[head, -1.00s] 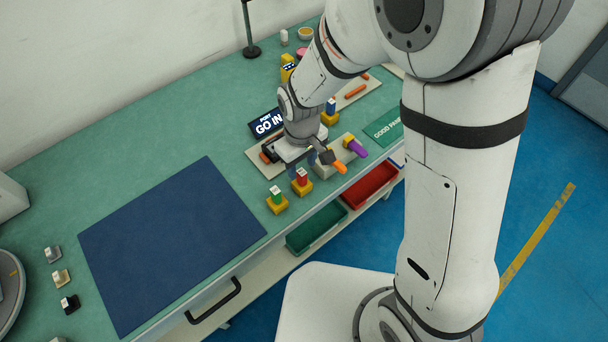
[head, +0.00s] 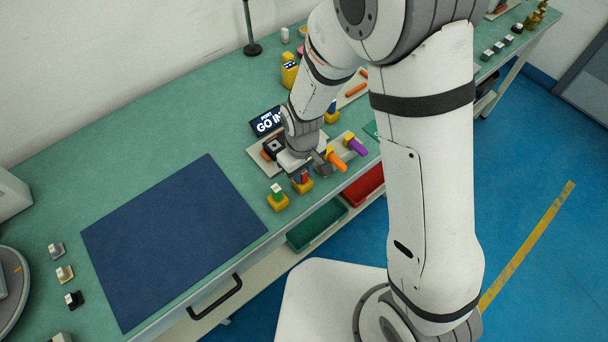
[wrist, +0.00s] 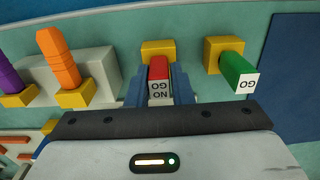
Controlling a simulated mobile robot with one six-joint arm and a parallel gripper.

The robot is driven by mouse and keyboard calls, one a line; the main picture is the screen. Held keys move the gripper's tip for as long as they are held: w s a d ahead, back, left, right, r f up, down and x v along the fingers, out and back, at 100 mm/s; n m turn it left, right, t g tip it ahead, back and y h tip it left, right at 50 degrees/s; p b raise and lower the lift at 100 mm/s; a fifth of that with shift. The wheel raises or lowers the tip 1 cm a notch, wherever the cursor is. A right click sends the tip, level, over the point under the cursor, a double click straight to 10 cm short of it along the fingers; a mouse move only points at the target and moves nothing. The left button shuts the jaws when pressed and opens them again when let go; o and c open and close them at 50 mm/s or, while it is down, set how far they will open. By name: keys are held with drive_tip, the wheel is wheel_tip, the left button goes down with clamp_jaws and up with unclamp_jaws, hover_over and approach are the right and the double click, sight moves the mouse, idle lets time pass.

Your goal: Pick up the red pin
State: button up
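The red pin (wrist: 159,68) stands in a yellow block (wrist: 158,46), its white end marked NO GO towards the wrist camera. It also shows in the head view (head: 304,176), partly covered by my gripper. My gripper's two blue fingers (wrist: 160,88) lie on either side of the red pin, very close to it. Whether they touch the pin is not clear. A green pin (wrist: 236,72), marked GO on its white end, stands in its own yellow block to the right in the wrist view.
Orange (wrist: 58,60) and purple pins stand in yellow blocks beside a grey block, left in the wrist view. A blue mat (head: 170,240) lies left of the pins in the head view. Green (head: 318,222) and red bins sit below the bench edge.

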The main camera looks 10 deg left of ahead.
clamp_jaws()
